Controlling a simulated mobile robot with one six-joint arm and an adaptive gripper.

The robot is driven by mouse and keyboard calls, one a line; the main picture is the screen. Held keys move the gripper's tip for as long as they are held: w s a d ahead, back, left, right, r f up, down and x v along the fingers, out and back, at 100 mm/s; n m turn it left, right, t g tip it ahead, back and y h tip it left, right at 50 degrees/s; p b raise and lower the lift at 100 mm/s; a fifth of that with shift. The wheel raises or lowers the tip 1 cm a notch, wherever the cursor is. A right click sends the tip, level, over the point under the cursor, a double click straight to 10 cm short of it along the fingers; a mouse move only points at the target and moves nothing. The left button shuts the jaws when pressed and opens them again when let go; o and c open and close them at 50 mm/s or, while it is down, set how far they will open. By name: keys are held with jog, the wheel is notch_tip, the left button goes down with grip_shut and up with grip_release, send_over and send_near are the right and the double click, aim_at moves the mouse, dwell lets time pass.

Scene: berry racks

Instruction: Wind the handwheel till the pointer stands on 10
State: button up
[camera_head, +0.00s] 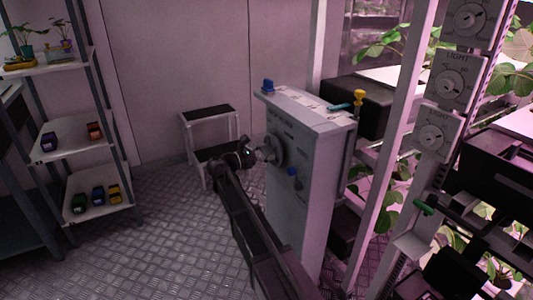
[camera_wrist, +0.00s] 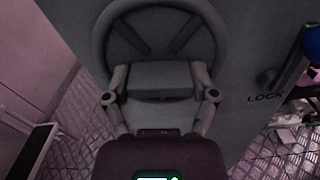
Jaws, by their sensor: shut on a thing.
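The grey handwheel (camera_head: 276,149) is on the front face of the pale cabinet (camera_head: 300,215). In the wrist view the handwheel (camera_wrist: 210,28) shows its rim and two dark spokes. My gripper (camera_head: 260,155) reaches it from the front left. In the wrist view my gripper (camera_wrist: 160,82) has its two fingers on either side of a grey block at the wheel's lower middle and is shut on it. I cannot tell whether this block is the hub or a grip. Faint markings lie above the wheel on the cabinet, but the pointer and its number cannot be read.
A step stool (camera_head: 208,115) stands behind my gripper. A shelf rack (camera_head: 85,130) stands left; plant racks with dials (camera_head: 432,138) stand right. Open floor lies left.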

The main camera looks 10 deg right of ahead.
jog(key=shift+d, duration=0.1)
jog(key=o, duration=1)
jog(key=shift+a, duration=0.2)
jog(key=v, duration=1.1)
jog(key=shift+s+a, duration=0.15)
jog(key=shift+a, duration=0.15)
